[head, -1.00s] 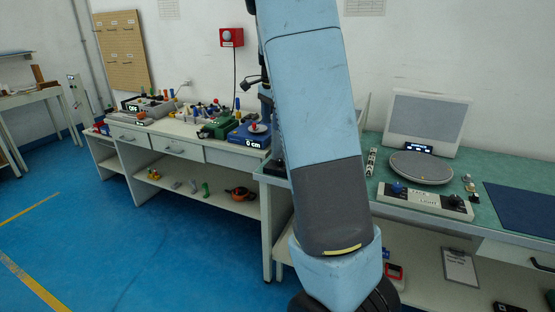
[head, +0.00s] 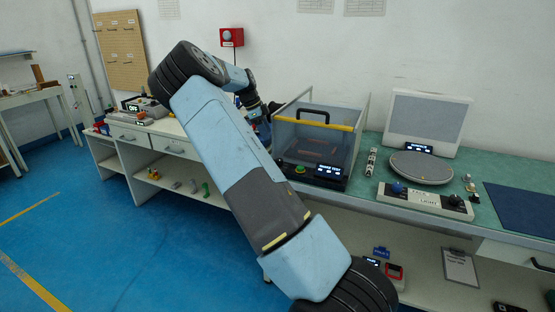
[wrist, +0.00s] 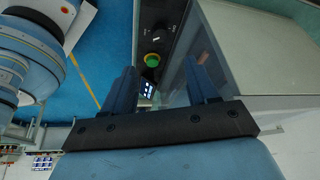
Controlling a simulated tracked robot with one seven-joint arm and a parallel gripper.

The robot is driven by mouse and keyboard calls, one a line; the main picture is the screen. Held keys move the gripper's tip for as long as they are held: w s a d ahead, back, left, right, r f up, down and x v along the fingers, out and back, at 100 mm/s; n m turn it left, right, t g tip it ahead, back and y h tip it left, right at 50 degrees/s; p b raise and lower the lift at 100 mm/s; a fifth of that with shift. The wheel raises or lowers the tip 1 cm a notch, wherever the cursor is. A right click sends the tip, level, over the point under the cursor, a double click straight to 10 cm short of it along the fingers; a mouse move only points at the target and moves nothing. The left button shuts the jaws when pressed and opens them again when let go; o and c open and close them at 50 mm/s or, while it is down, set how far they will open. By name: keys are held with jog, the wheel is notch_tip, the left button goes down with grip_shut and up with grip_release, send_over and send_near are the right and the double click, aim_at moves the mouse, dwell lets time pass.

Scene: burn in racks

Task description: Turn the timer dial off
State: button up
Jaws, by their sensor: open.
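A dark dial (wrist: 162,34) with a pale pointer mark sits on a black control panel (wrist: 172,12) at the front of a clear-walled box (head: 318,135). Its label is too small to read, so I cannot confirm it is the timer dial. A green button (wrist: 152,60) and a lit display (wrist: 147,88) are on the same panel; the button also shows in the head view (head: 299,170). My gripper (wrist: 164,73) is open and empty, its two fingers framing the panel in the wrist view. I see no contact with the dial. In the head view my arm partly hides the gripper and panel's left end.
A task light box (head: 425,202) with blue and black knobs stands to the right, before a round grey plate (head: 421,167). A white bench (head: 178,147) with drawers is at left. The blue floor (head: 110,230) is clear.

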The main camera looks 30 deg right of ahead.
aim_at(279, 160)
jog(key=x, duration=1.3)
jog(key=shift+s+d+f, duration=0.1)
jog(key=shift+f, duration=0.25)
jog(key=c, duration=1)
jog(key=shift+c, duration=0.2)
